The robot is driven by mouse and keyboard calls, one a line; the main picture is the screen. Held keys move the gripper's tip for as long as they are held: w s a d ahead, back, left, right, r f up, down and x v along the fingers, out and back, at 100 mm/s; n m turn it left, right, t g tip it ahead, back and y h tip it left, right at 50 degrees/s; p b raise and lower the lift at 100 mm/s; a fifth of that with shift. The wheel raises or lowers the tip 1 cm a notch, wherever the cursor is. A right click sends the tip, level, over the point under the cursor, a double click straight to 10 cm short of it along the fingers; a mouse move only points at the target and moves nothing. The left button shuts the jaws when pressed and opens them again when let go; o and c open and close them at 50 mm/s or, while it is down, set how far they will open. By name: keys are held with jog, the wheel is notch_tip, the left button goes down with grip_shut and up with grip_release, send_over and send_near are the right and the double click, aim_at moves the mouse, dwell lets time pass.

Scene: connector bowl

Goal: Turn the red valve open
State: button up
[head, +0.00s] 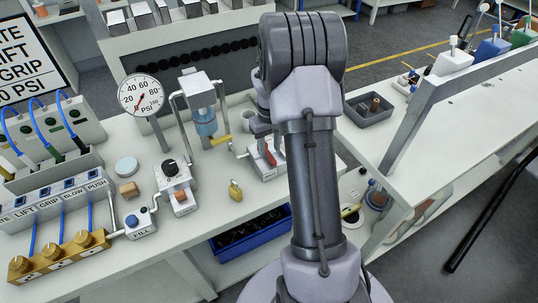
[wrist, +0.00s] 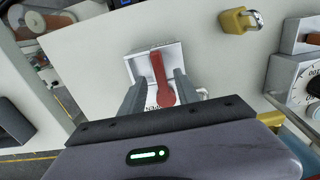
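The red valve (wrist: 158,72) is a lever on a pale block (wrist: 137,68) in the middle of the wrist view. In the head view the red valve (head: 271,154) shows just left of my arm, on a pale block on the bench. My gripper (wrist: 160,88) is open in the wrist view, with one finger on each side of the red lever. Narrow gaps show between the lever and the fingers; contact cannot be told. Part of a label shows beneath the lever, between the fingers. In the head view my arm hides most of the gripper.
A brass padlock (head: 235,190) lies on the bench to the left. A black-knob regulator (head: 174,178), a pressure gauge (head: 141,94) and a filter with a blue bowl (head: 205,120) stand further left. A grey tray (head: 369,112) is at right.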

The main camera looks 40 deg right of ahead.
aim_at(267, 153)
notch_tip(267, 153, down, 2)
jog(key=shift+f, duration=0.25)
jog(key=shift+r, duration=0.1)
grip_shut()
dwell(1.2)
